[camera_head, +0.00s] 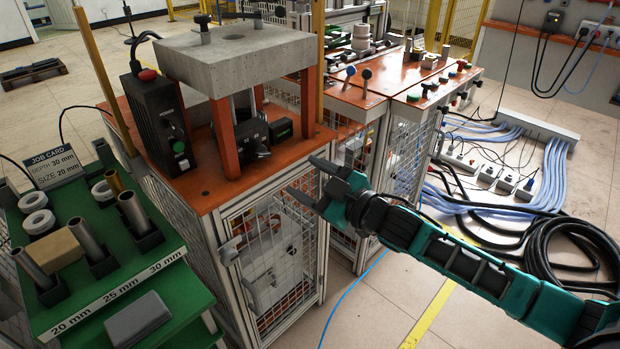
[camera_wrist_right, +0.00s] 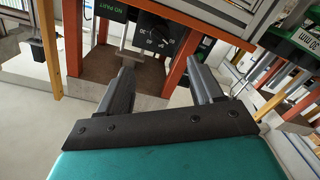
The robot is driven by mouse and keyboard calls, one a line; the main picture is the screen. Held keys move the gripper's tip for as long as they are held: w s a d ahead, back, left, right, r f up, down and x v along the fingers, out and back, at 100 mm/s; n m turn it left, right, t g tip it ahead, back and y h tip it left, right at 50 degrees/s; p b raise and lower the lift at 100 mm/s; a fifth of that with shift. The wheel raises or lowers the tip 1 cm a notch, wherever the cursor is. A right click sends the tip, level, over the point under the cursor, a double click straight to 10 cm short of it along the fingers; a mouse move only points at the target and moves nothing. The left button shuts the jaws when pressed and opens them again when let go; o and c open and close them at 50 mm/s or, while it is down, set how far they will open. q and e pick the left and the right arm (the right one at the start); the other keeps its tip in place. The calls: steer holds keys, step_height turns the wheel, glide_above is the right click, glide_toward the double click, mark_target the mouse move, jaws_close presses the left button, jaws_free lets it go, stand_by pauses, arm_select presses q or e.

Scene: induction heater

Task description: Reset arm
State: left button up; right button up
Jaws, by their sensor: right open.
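My right gripper (camera_head: 316,182) is open and empty in the head view. It is held in the air in front of the orange-topped heater bench (camera_head: 205,190), near its wire-mesh door. In the right wrist view its two fingers (camera_wrist_right: 160,88) stand apart with nothing between them. Beyond them are orange posts and a black control box with a dial (camera_wrist_right: 157,34). In the head view the heater (camera_head: 238,60) has a concrete top block on orange legs, and a black power unit (camera_head: 160,125) stands beside it. My left gripper does not show.
A second orange bench (camera_head: 400,85) stands behind. Black hoses (camera_head: 570,240) and blue cables lie on the right floor.

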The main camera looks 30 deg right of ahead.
steer(key=shift+f, duration=0.1)
stand_by(0.3)
arm_select(q)
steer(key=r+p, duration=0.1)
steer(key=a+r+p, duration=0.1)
steer(key=p, duration=0.1)
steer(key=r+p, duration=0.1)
steer(key=p, duration=0.1)
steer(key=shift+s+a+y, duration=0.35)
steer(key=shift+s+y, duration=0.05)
arm_select(e)
steer(key=s+a+f+m+g+h, duration=0.2)
steer(key=s+f+m, duration=0.2)
steer(key=s+f, duration=0.4)
steer(key=s+a+f+m+g+h, duration=0.2)
steer(key=s+f, duration=0.6)
steer(key=s, duration=0.4)
steer(key=shift+s+a+m+g+h, duration=0.3)
steer(key=shift+a+m+g, duration=0.5)
steer(key=shift+m, duration=0.1)
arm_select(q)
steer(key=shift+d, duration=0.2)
arm_select(e)
steer(key=shift+r, duration=0.1)
